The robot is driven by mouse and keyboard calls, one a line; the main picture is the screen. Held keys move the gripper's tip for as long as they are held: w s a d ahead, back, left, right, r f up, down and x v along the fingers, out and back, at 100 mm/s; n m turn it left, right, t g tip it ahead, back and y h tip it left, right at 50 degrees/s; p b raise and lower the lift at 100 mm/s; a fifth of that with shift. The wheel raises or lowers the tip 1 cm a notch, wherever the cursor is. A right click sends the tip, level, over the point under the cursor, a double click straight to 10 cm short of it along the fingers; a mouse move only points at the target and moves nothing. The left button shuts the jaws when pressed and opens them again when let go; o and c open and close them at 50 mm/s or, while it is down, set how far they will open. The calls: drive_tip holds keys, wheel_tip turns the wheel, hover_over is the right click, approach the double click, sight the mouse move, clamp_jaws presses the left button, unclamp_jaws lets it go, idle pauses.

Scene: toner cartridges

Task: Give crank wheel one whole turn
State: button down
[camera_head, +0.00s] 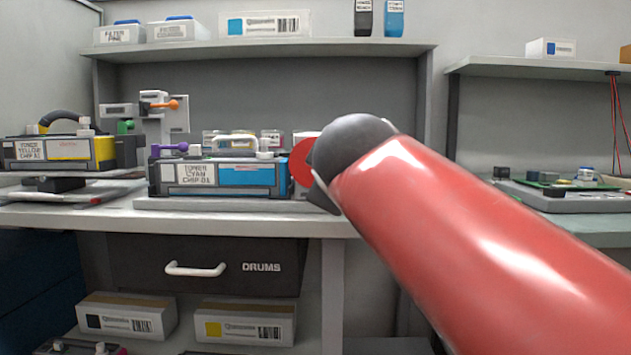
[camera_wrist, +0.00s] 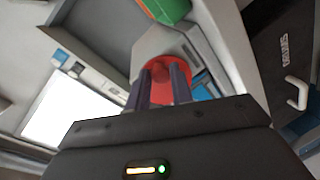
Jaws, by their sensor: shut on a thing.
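The red crank wheel (camera_wrist: 160,66) is a round red disc ahead of my fingers in the wrist view. In the head view part of it (camera_head: 302,162) shows at the right end of the cyan toner cartridge (camera_head: 250,176). My gripper (camera_wrist: 164,76) has both dark fingers at the wheel's face, and it is shut on part of the wheel. The gripped part is mostly hidden between the fingers. In the head view my arm covers the gripper and the wheel's right side.
A yellow toner cartridge (camera_head: 62,150) stands on the bench at the left. A drawer marked DRUMS (camera_head: 215,262) is below, with boxes under it. A shelf (camera_head: 260,47) runs above. A green block (camera_wrist: 166,10) shows near the wheel in the wrist view.

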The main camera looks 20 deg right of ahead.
drive_tip(key=shift+w+a+f+m+t+y+b, duration=0.15)
drive_tip(key=shift+f+m+t+y+b, duration=0.15)
drive_tip(key=shift+m+b, duration=0.45)
drive_tip(key=shift+s+a+f+m+t+y+b, duration=0.15)
drive_tip(key=shift+f+m+b, duration=0.25)
drive_tip(key=shift+m, duration=0.65)
drive_tip(key=shift+w, duration=0.1)
drive_tip(key=c, duration=1.2)
unclamp_jaws()
drive_tip(key=shift+c, duration=0.2)
drive_tip(key=v, duration=0.7)
drive_tip(key=shift+s, duration=0.4)
drive_tip(key=shift+r, duration=0.1)
